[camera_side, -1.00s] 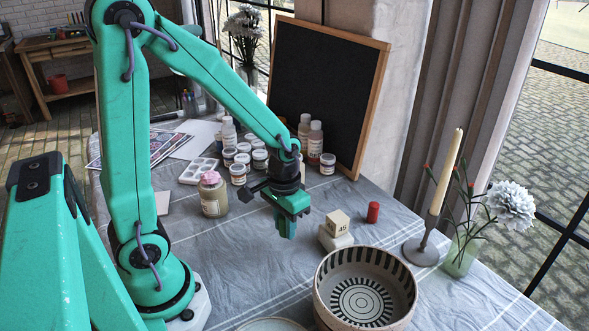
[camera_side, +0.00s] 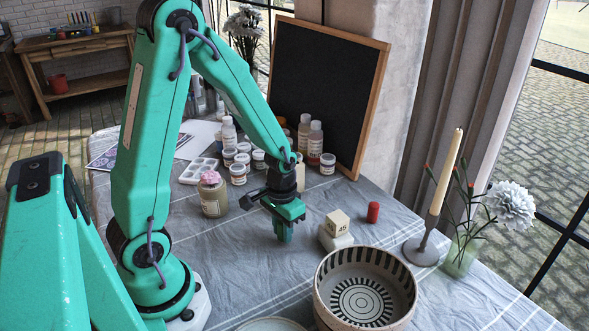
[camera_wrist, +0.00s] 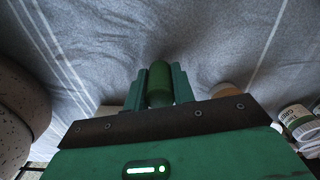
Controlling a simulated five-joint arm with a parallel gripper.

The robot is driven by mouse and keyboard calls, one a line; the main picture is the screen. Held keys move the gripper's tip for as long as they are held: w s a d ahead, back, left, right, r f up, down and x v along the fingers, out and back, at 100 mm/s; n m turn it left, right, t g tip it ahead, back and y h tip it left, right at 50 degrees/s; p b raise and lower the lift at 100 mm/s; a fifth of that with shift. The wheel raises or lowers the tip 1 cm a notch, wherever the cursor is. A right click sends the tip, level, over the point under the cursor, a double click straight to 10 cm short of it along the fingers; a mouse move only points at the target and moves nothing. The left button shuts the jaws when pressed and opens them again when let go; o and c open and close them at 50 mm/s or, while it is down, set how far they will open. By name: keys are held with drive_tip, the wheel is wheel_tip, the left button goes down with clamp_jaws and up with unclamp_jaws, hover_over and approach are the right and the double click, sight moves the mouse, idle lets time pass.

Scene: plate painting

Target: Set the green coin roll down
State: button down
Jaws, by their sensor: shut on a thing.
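The green coin roll (camera_wrist: 159,84) is a dark green cylinder between my gripper's two fingers in the wrist view. My gripper (camera_wrist: 160,88) is shut on it. In the side view my gripper (camera_side: 284,238) points down, low over the grey tablecloth (camera_side: 250,270), left of the small cream blocks. The roll is hard to make out there against the green fingers. I cannot tell whether it touches the cloth.
A cream block marked 45 (camera_side: 337,222) sits on a pale block (camera_side: 335,239) to the right. A red roll (camera_side: 373,212) stands beyond it. A striped bowl (camera_side: 365,289) is at the front right. A jar with a pink top (camera_side: 213,193) stands left. Paint pots (camera_side: 238,172) stand behind.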

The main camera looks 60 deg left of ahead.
drive_tip(key=shift+f, duration=0.5)
drive_tip(key=shift+f, duration=0.15)
drive_tip(key=c, duration=1.2)
unclamp_jaws()
drive_tip(key=shift+o, duration=0.2)
drive_tip(key=shift+r, duration=6.15)
drive_tip(key=shift+r, duration=0.1)
